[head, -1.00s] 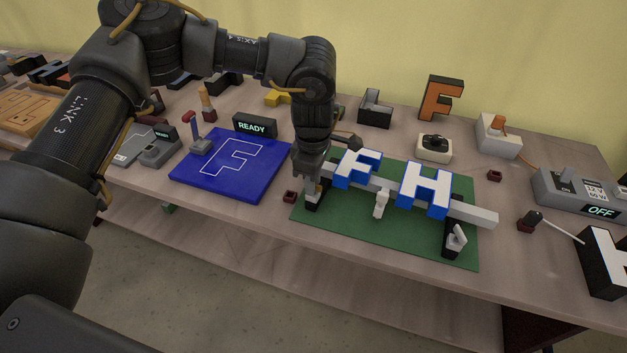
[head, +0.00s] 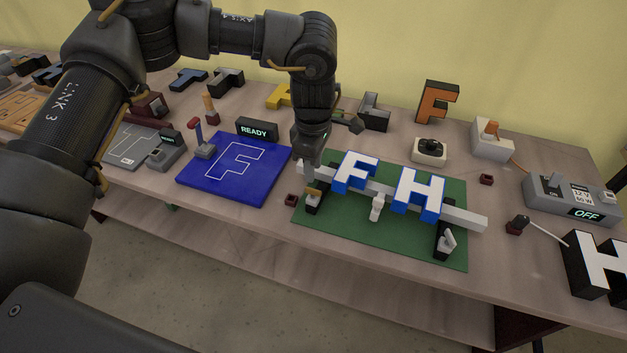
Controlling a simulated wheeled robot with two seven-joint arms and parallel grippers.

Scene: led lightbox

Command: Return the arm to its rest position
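My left arm comes in from the left, and my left gripper (head: 309,167) points down over the left end of a pale grey rail (head: 462,219). Its fingertips are small and dark, so I cannot tell whether they are open or shut, or whether they touch the rail. A black clamp (head: 313,203) sits under the rail's left end, below the gripper. Another clamp (head: 444,243) is at the right end. My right gripper is not in view.
The rail stands on a green mat (head: 340,229). A blue board with an F outline (head: 225,190) and a READY sign (head: 257,129) lie to the left.

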